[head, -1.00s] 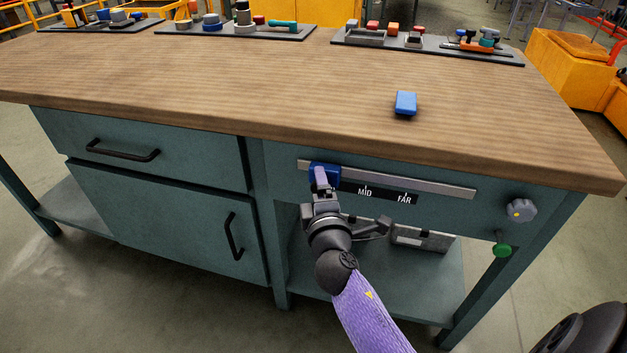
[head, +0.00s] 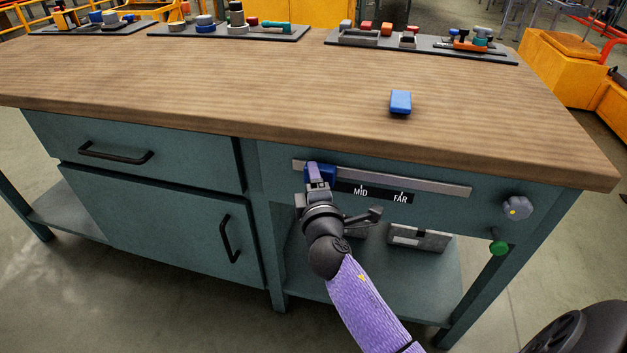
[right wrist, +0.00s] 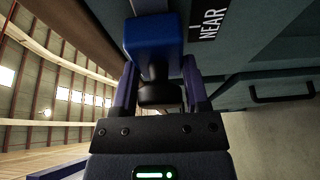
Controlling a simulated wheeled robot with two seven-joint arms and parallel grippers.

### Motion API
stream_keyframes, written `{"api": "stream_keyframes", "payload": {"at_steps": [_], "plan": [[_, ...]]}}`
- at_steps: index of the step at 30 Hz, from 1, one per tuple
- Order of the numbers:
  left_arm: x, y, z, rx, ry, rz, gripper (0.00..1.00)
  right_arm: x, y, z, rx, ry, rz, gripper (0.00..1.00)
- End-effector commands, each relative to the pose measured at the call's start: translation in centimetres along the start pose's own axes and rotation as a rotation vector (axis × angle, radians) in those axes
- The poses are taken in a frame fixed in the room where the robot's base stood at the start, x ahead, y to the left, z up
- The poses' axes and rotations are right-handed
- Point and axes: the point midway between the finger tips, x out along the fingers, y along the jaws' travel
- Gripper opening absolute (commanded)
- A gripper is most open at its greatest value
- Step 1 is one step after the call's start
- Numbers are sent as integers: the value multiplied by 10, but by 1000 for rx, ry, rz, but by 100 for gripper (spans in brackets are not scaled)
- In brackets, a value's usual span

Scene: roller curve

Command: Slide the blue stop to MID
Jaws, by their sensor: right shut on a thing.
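The blue stop (head: 329,173) sits near the left end of the grey rail (head: 420,184) on the bench front, left of the MID mark (head: 360,191). The FAR mark (head: 400,198) is further right. My right gripper (head: 318,180) is at the stop and covers part of it. In the right wrist view, the blue stop (right wrist: 152,38) is just ahead, and my right gripper (right wrist: 160,92) is shut on its dark knob. The NEAR label (right wrist: 210,22) shows beside the stop there; in the head view it is hidden. My left gripper is out of view.
A loose blue block (head: 401,101) lies on the wooden bench top (head: 230,85). A grey knob (head: 517,208) and a green knob (head: 499,248) are right of the rail. A drawer handle (head: 115,154) is at the left. The bench front right of the stop is clear along the rail.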

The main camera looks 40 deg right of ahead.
Motion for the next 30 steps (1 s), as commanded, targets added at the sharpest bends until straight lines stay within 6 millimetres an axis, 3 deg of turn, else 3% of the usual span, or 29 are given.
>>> {"api": "stream_keyframes", "payload": {"at_steps": [7, 15, 18, 28, 29, 30], "plan": [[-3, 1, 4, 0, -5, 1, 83, -3, 0, 7, 0, -2, -2, 0], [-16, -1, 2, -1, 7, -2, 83, -25, 0, 60, -1, -4, -4, 0], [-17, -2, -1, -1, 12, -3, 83, -30, 0, 71, 0, -3, -3, 0], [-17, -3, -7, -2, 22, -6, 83, -31, -1, 74, 0, 0, -3, 0], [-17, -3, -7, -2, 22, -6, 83, -31, -1, 74, 0, 0, -3, 61], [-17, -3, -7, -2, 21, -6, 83, -31, -1, 74, 1, 0, -3, 69]]}}
